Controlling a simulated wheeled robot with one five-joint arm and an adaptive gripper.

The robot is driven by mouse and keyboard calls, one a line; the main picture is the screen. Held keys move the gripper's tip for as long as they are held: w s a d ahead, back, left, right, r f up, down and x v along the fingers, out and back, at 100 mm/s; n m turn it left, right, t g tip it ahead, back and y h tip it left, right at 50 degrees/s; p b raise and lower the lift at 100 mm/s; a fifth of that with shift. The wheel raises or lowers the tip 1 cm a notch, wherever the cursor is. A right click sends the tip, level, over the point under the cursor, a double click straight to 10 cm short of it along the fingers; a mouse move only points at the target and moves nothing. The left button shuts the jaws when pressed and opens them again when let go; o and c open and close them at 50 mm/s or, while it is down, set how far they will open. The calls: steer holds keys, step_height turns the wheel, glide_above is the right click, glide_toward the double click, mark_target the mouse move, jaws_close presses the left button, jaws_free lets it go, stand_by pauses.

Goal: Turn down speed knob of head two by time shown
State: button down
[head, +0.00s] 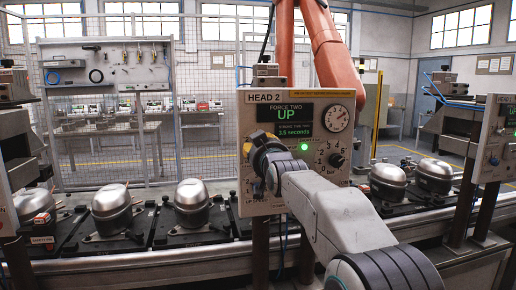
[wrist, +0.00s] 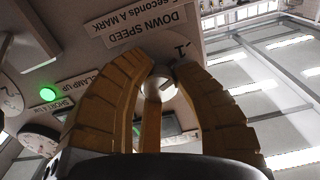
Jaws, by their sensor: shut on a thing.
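The HEAD 2 control box (head: 289,185) stands ahead in the head view. Its green screen (head: 286,116) reads "UP", with a stroke time line of 3.5 seconds. My gripper (head: 258,145) is at the left side of the box face and hides what it holds there. In the wrist view, my gripper's yellow fingers (wrist: 160,75) are shut around a pale, round speed knob (wrist: 161,86). Above it, a label (wrist: 146,27) reads "DOWN SPEED" upside down, with "seconds a mark" on another. A "-1" mark sits beside the knob; the fingers cover much of the scale.
A lit green lamp (head: 303,147), a black numbered knob (head: 336,160) and a round gauge (head: 337,118) are close by on the box. Compressors (head: 192,204) on pallets line the conveyor behind. Another control box (head: 497,138) stands at the right. An orange robot arm (head: 333,50) rises behind.

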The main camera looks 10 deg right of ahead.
steer(key=m+b, duration=0.1)
steer(key=m, duration=0.2)
steer(key=shift+f+m, duration=0.1)
steer(key=shift+m, duration=0.3)
steer(key=m, duration=0.4)
steer(key=shift+m+b, duration=0.3)
steer(key=shift+b, duration=0.1)
steer(key=m, duration=0.3)
steer(key=shift+m, duration=0.3)
steer(key=m+b, duration=0.1)
steer(key=m, duration=1.1)
steer(key=shift+m, duration=0.3)
steer(key=m, duration=0.4)
steer(key=shift+m, duration=0.3)
steer(key=shift+r+m+b, duration=0.2)
steer(key=shift+m+b, duration=0.1)
steer(key=shift+m, duration=1.8)
